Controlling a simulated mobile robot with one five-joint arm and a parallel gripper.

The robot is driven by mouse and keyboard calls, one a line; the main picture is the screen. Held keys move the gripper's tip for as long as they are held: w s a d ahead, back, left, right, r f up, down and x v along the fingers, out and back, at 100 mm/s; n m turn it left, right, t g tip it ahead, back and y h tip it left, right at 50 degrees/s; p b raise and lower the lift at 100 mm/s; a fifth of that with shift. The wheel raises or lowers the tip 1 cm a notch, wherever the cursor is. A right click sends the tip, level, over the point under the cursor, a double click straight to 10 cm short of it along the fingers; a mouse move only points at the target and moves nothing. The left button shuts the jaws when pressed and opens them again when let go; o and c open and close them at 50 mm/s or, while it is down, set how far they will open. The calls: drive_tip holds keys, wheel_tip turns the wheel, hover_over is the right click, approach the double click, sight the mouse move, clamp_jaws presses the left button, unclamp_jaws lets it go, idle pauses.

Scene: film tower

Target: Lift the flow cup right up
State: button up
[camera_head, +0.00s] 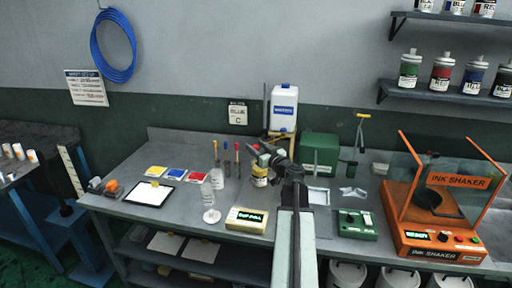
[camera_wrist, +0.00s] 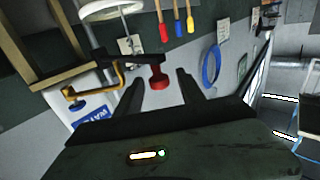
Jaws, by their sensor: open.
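My gripper (camera_head: 264,152) is over the middle of the bench, in front of the white jug. In the wrist view its two dark fingers (camera_wrist: 160,77) stand apart. A red knob on a dark bar (camera_wrist: 157,80) shows in the gap between them, with no finger clearly touching it. In the head view a red part (camera_head: 255,147) shows at the gripper, above a yellow-banded pot (camera_head: 259,178). I cannot tell whether the red part belongs to the flow cup. The cup's body is not clearly visible, and my arm hides part of this area.
The white jug (camera_head: 284,104) and a green box (camera_head: 319,150) stand behind. Upright colored tools (camera_head: 226,155) are left of the pot. A scale (camera_head: 247,219) sits in front, and an orange ink shaker (camera_head: 438,238) is at right.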

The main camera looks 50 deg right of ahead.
drive_tip(key=shift+w+d, duration=0.1)
drive_tip(key=shift+w, duration=0.2)
clamp_jaws()
idle(1.2)
